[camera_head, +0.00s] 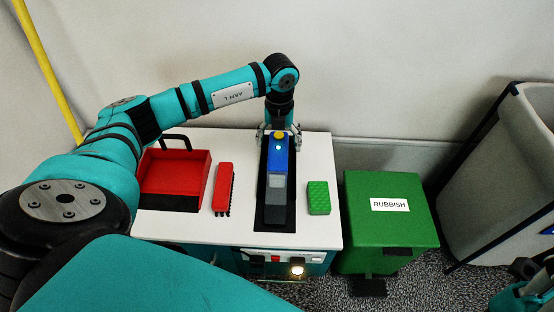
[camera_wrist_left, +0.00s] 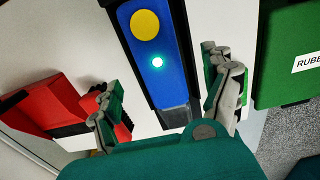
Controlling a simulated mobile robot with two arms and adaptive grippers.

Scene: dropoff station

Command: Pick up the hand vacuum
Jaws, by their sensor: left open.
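The hand vacuum (camera_head: 276,181), with a blue handle end and grey body, lies in a black recess on the white table top (camera_head: 325,150). Its yellow button and a small light are at the far end. My left gripper (camera_head: 279,132) is at that far end, open and empty. In the left wrist view the blue handle (camera_wrist_left: 150,45) shows between the spread fingers of my left gripper (camera_wrist_left: 168,97), apart from both. A teal part of mine shows at the lower right edge of the head view; its jaws cannot be made out.
A red dustpan (camera_head: 178,172) and red brush (camera_head: 224,188) lie left of the vacuum. A green sponge (camera_head: 318,198) lies right of it. A green rubbish bin (camera_head: 388,235) stands beside the table, and a grey bin (camera_head: 500,175) is farther right. A wall is close behind.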

